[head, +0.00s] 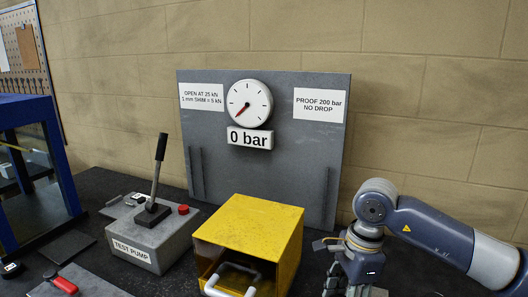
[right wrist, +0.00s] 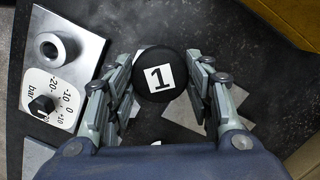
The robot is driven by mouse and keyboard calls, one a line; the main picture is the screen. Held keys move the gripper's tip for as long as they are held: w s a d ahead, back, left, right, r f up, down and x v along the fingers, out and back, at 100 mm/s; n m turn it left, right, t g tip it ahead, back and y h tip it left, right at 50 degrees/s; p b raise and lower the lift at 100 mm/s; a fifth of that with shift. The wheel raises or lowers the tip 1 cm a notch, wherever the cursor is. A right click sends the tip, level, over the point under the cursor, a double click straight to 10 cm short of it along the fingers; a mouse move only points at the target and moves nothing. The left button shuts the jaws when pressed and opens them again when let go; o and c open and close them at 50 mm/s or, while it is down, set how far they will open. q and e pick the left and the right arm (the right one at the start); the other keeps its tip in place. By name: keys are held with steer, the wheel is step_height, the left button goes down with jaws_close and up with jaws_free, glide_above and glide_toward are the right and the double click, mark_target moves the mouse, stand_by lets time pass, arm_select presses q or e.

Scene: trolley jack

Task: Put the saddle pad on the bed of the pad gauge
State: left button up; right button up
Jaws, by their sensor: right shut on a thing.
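A round black piece with a white label "1" (right wrist: 157,75), which looks like the saddle pad, is between the fingers of my right gripper (right wrist: 158,85) in the right wrist view. The gripper is shut on it, with fingers on both sides. In the head view my right gripper (head: 352,284) points down at the lower right, right of the yellow box; its fingertips and the pad are out of view there. No part is clearly recognisable as the pad gauge. My left gripper is not in view.
A metal plate with a raised ring (right wrist: 55,46) and a white bar-scale dial with black knob (right wrist: 42,104) lie left of the pad. The head view shows the yellow box (head: 262,225), test pump (head: 150,235), blue frame (head: 62,165) and upright gauge panel (head: 275,165).

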steer(key=n, duration=0.1)
steer(key=s+n, duration=0.1)
steer(key=n, duration=0.1)
steer(key=shift+s+d+r, duration=0.1)
steer(key=shift+s+d, duration=0.2)
steer(key=shift+d, duration=0.05)
steer(key=s+f+n, duration=0.1)
steer(key=s+n, duration=0.2)
steer(key=n, duration=0.1)
steer(key=s+d+f+n+h, duration=0.1)
steer(key=s+f+n, duration=0.1)
steer(key=s+n, duration=0.2)
steer(key=s+d+f+n+g, duration=0.1)
steer(key=s+n, duration=0.2)
steer(key=n, duration=0.2)
steer(key=shift+s+d+f, duration=0.25)
steer(key=shift+s+f, duration=0.15)
steer(key=shift+w, duration=0.15)
